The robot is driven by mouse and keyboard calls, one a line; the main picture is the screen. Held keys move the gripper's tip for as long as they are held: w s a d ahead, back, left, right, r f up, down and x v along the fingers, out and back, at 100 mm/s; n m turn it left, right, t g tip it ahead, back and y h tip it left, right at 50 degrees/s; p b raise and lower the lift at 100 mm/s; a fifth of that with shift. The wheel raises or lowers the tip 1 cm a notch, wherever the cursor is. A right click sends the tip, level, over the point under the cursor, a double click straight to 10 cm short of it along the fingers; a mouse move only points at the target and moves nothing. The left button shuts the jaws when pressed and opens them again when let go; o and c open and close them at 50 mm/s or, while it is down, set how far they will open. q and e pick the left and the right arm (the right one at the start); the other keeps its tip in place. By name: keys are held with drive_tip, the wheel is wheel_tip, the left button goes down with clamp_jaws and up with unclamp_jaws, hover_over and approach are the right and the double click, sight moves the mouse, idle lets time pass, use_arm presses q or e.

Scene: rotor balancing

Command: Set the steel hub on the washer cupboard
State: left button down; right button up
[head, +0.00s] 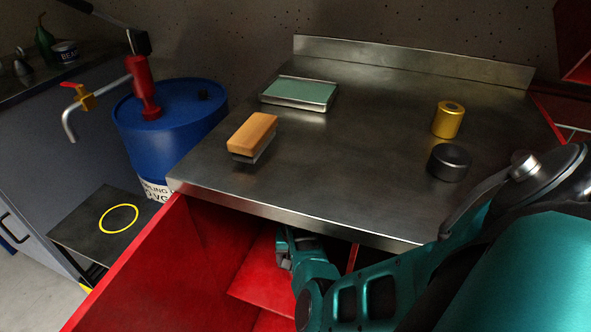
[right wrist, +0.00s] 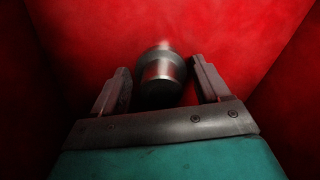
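My right arm reaches down into a red, open-topped compartment (head: 140,290) below the steel worktop. In the head view its gripper (head: 288,252) is partly hidden by the worktop edge and the arm. In the right wrist view the right gripper (right wrist: 162,85) is open, its fingers on either side of a shiny stepped metal cylinder (right wrist: 163,72), which looks like the steel hub. Narrow gaps show between fingers and hub. The hub is hidden in the head view. My left gripper is not in view. Which cupboard is the washer cupboard is not clear.
The steel worktop (head: 330,170) holds a brush (head: 252,133), a green-topped tray (head: 300,92), a brass cylinder (head: 448,119) and a dark cylinder (head: 449,162). Its middle is clear. A blue drum (head: 165,140), a grey cupboard (head: 60,135) and a yellow-ringed dark plate (head: 85,225) stand left.

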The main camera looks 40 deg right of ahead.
drive_tip(key=shift+o, duration=1)
wheel_tip(320, 180, up, 7)
drive_tip(key=p, duration=0.3)
drive_tip(key=shift+r+p, duration=0.1)
drive_tip(key=shift+p, duration=0.2)
drive_tip(key=shift+r, duration=0.4)
drive_tip(key=shift+s+a+f, duration=0.1)
